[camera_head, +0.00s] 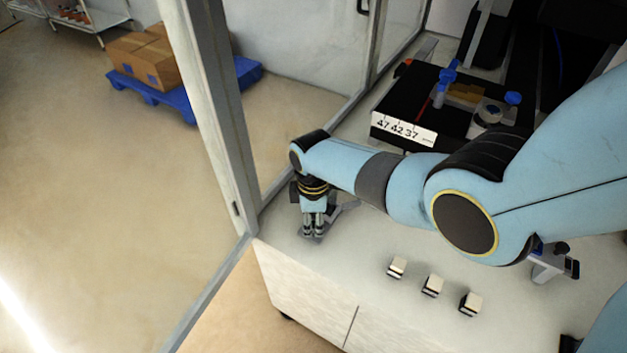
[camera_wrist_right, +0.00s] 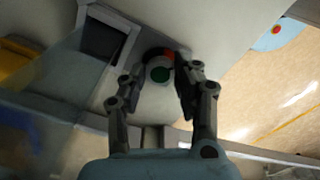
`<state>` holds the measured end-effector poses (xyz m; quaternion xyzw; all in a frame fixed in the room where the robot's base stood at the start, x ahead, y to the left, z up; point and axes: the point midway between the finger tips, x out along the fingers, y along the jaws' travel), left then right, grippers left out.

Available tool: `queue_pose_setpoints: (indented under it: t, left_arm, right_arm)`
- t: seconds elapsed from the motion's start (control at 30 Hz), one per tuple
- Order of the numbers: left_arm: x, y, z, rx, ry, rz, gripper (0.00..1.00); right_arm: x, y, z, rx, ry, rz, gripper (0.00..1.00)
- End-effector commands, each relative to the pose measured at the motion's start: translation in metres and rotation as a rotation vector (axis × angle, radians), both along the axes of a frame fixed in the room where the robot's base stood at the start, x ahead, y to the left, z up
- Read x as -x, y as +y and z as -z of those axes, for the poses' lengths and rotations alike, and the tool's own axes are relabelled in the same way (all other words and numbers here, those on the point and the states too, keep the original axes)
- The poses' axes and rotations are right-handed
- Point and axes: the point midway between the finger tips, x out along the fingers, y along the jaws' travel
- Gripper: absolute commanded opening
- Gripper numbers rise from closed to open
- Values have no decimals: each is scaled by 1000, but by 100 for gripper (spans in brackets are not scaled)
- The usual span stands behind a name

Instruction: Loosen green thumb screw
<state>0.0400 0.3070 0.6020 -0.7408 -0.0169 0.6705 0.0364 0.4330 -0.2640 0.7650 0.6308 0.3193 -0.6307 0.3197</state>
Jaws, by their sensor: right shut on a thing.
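My right gripper (camera_head: 313,230) points down at the left end of the white bench top, over a grey bracket-like part. In the right wrist view its two fingers (camera_wrist_right: 162,82) stand on either side of the green screw, shut on it. In the head view the screw is hidden by the gripper. My left gripper is not in view.
Several small black-and-white blocks, one of them the middle block (camera_head: 432,286), stand along the bench's front. A black device (camera_head: 410,110) with blue knobs and a numbered label is behind my right arm. A light frame post (camera_head: 208,110) rises close left of the gripper.

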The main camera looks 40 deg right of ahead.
Motion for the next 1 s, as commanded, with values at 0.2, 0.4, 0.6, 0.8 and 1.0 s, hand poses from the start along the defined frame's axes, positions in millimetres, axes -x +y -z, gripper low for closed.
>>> queue_pose_setpoints:
  t: [0.2, 0.4, 0.6, 0.8, 1.0]
  left_arm:
    - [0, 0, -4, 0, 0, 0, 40]
    - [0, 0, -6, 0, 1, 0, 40]
    - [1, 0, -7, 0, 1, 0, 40]
    - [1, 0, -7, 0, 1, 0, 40]
    - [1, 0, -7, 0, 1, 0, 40]
  right_arm:
    - [0, 1, 0, -1, 0, -160, 0]
    - [1, 1, 0, -2, 1, -261, 0]
    - [1, 1, 0, -2, 1, -315, 0]
    - [1, 1, 1, -2, 1, -332, 0]
    - [1, 1, 1, -2, 1, -333, 0]
